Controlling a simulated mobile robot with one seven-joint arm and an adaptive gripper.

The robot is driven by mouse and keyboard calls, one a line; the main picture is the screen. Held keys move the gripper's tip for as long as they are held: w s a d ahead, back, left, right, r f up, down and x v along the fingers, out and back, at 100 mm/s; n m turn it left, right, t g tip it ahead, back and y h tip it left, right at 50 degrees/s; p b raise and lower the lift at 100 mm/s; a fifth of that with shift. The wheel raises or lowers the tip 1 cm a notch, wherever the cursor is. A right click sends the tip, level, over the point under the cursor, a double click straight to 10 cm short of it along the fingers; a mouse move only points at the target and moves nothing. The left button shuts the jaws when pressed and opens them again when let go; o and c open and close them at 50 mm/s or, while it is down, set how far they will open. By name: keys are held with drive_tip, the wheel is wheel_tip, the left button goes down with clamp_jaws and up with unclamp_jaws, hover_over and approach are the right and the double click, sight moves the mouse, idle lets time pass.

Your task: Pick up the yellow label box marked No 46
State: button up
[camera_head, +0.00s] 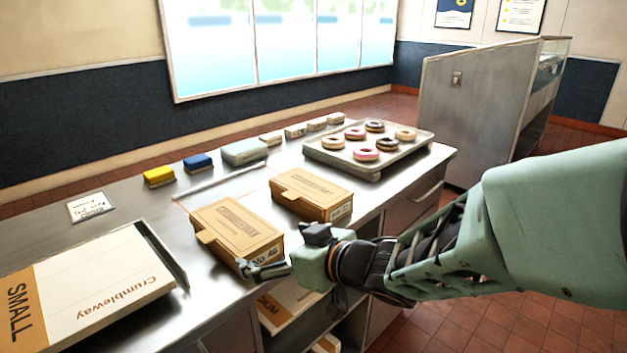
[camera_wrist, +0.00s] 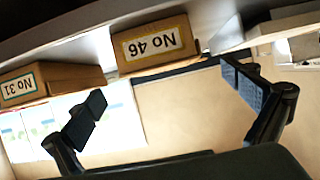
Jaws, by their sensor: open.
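The No 46 box (camera_head: 235,230) is a closed brown cardboard box on the metal counter. Its label, white with a yellow border, is partly hidden by my gripper in the head view. In the wrist view, which is upside down, the No 46 box (camera_wrist: 152,44) shows its label end between my fingers. My gripper (camera_head: 290,256) is open and empty, just off the counter's near edge at the label end. In the wrist view my gripper (camera_wrist: 165,88) has its fingers spread wide, apart from the box.
A similar box with a teal-bordered No 31 label (camera_wrist: 19,86) sits beside it, to the right in the head view (camera_head: 312,194). A doughnut tray (camera_head: 340,160) stands farther back. A large Crumbleway SMALL box (camera_head: 95,285) lies left. Shelves below the counter hold more boxes.

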sight(258, 245)
drive_tip(key=x, duration=0.2)
drive_tip(key=b+x, duration=0.1)
drive_tip(key=x, duration=0.1)
drive_tip(key=shift+a+f, duration=0.2)
drive_tip(key=shift+a, duration=0.3)
drive_tip(key=shift+w+r+b+x, duration=0.15)
drive_tip(key=shift+b+x, duration=0.25)
drive_tip(key=shift+x, duration=1.05)
drive_tip(key=shift+w+r+b+x, duration=0.15)
drive_tip(key=shift+b+x, duration=0.25)
drive_tip(key=shift+x, duration=1.1)
drive_tip(key=shift+d, duration=0.1)
drive_tip(key=c, duration=1.1)
